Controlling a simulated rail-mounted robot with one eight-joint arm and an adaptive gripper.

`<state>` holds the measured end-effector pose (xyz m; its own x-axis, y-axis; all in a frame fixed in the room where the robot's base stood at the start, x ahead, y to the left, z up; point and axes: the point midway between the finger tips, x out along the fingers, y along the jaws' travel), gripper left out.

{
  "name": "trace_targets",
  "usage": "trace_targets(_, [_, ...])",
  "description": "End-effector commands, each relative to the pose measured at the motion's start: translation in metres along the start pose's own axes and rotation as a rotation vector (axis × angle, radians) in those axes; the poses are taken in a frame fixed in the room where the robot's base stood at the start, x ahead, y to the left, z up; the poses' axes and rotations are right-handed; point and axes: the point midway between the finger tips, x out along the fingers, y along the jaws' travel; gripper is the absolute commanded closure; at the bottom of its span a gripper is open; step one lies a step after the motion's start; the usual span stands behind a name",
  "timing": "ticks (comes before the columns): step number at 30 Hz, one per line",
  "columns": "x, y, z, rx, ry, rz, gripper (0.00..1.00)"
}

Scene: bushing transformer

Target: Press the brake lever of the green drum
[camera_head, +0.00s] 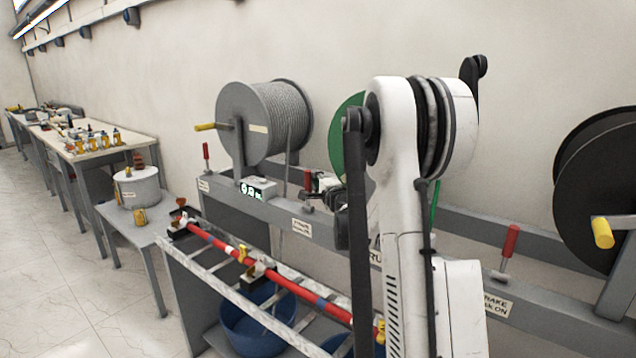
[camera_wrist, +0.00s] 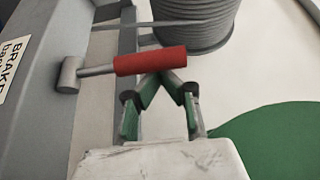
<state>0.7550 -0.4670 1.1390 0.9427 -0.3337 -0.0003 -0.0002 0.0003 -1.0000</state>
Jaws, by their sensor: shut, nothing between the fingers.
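The green drum (camera_head: 345,135) stands behind my arm in the head view, mostly hidden by it. Its green side also fills the lower right of the wrist view (camera_wrist: 280,140). A brake lever with a red handle (camera_wrist: 150,60) sticks out from a grey pivot (camera_wrist: 69,75) on the grey frame. The same lever seems to show in the head view (camera_head: 308,179), left of the green drum. My gripper (camera_wrist: 160,80) is shut and empty, its green-padded fingers meeting just below the red handle in the picture. I cannot tell whether they touch it.
A grey rope drum (camera_head: 262,125) with a yellow crank stands left of the green one. Other red levers stand at the left (camera_head: 206,152) and right (camera_head: 510,242). A black drum (camera_head: 600,170) is at the far right. A rack with a red bar (camera_head: 215,240) stands in front.

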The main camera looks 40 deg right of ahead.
Motion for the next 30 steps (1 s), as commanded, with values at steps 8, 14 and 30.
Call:
trace_targets(8, [0.000, 0.000, 0.000, 0.000, 0.000, 0.000, 1.00])
trace_targets(14, [-0.003, 0.000, 0.004, 0.000, 0.000, 0.000, 1.00])
trace_targets(30, [-0.025, 0.006, 0.042, 0.000, -0.003, 0.000, 1.00])
